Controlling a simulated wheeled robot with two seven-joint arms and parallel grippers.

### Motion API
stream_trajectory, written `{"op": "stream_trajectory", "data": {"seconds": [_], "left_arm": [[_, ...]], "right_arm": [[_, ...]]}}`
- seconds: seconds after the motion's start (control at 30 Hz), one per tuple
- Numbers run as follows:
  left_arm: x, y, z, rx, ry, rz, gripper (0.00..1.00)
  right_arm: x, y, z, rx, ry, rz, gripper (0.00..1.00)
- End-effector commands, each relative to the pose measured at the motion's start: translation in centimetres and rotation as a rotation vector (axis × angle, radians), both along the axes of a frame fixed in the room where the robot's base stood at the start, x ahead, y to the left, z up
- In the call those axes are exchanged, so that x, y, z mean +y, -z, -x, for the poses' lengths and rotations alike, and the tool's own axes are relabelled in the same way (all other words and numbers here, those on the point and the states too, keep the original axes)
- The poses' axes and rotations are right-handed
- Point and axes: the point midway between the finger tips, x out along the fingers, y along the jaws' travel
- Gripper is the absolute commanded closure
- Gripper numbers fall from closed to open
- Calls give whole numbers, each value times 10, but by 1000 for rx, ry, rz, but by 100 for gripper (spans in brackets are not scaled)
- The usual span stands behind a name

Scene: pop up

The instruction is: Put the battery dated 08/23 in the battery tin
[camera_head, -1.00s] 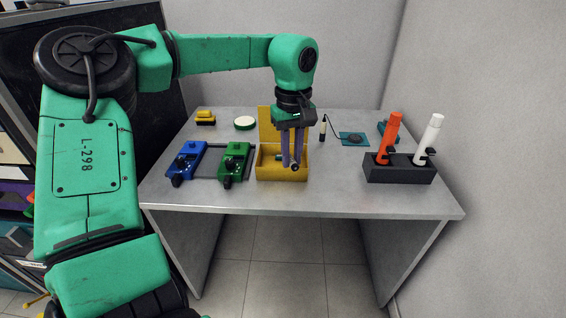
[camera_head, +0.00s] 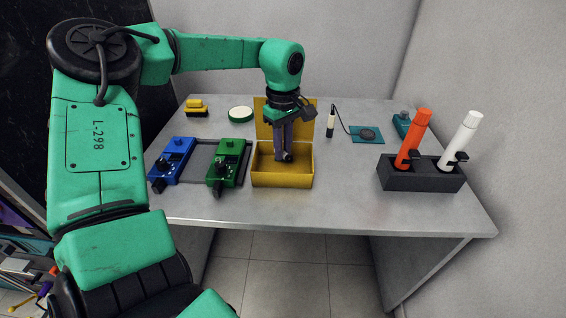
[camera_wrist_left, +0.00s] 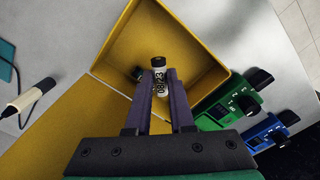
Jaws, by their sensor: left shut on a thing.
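The battery dated 08/23 (camera_wrist_left: 159,78) is white with a black end and is held between the fingers of my left gripper (camera_head: 284,157). The gripper is shut on it and points down into the battery tin (camera_head: 283,180), a yellow open box with its lid standing up at the back. In the left wrist view the tin (camera_wrist_left: 205,35) surrounds the battery, and my gripper (camera_wrist_left: 159,85) covers part of it. A dark round end of another thing (camera_wrist_left: 137,73) shows beside the battery inside the tin; most of it is hidden. My right gripper is not in view.
Left of the tin are a green device (camera_head: 228,162) and a blue device (camera_head: 172,160). A black holder (camera_head: 420,178) with an orange and a white torch stands at right. A pen-like probe (camera_head: 330,122) and teal mat (camera_head: 367,134) lie behind. The front right tabletop is clear.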

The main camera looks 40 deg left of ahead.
Motion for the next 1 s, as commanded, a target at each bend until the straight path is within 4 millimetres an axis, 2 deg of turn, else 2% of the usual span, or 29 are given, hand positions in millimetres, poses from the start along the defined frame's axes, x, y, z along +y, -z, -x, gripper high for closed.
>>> {"op": "stream_trajectory", "data": {"seconds": [0.23,0.6,0.63,0.67,1.0], "left_arm": [[0,43,1,4,1,-1,100],[0,46,0,0,1,-1,100],[0,46,0,0,1,-1,71],[0,45,0,0,1,-1,66],[0,43,0,0,2,-1,66]], "right_arm": [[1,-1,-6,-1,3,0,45],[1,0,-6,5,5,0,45],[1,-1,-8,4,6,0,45],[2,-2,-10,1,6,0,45],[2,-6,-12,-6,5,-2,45]]}}
